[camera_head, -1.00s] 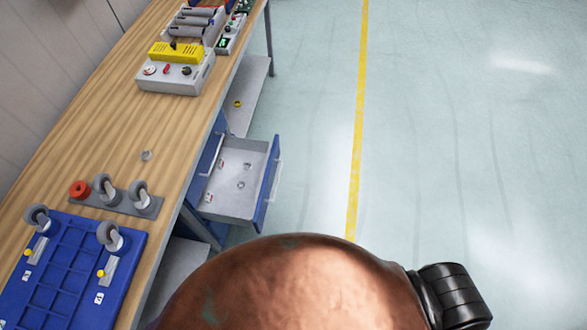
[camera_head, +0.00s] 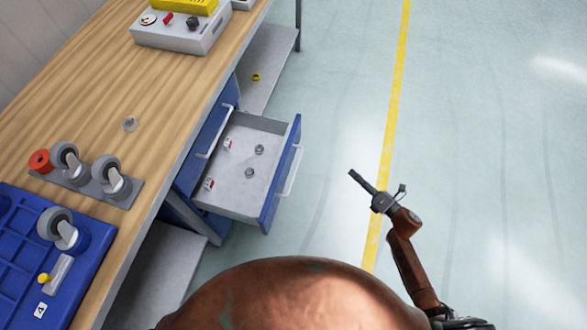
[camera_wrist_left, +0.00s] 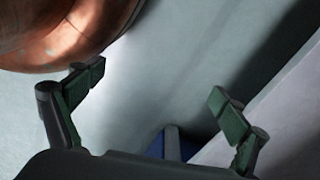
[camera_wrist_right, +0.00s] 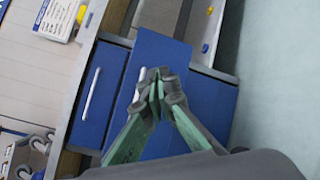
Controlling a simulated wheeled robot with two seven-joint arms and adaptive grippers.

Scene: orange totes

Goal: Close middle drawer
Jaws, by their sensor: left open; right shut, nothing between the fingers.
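The middle drawer (camera_head: 284,180) is pulled out from the blue cabinet under the workbench. It has a grey inside, a blue front and a pale handle (camera_head: 292,172). Small metal parts and small red-and-white items lie in it. My right gripper (camera_head: 354,176) is shut and empty, to the right of the drawer front and apart from it in the head view. In the right wrist view my right gripper (camera_wrist_right: 157,78) overlaps a blue drawer front (camera_wrist_right: 165,55); I cannot tell whether they touch. My left gripper (camera_wrist_left: 158,85) is open and empty, outside the head view.
The wooden workbench (camera_head: 100,100) runs along the left with casters on a grey plate (camera_head: 122,193), a blue tray (camera_head: 20,250) and a control box (camera_head: 185,38). A lower shelf (camera_head: 262,70) is beyond the drawer. Floor to the right, with a yellow line (camera_head: 390,130), is clear.

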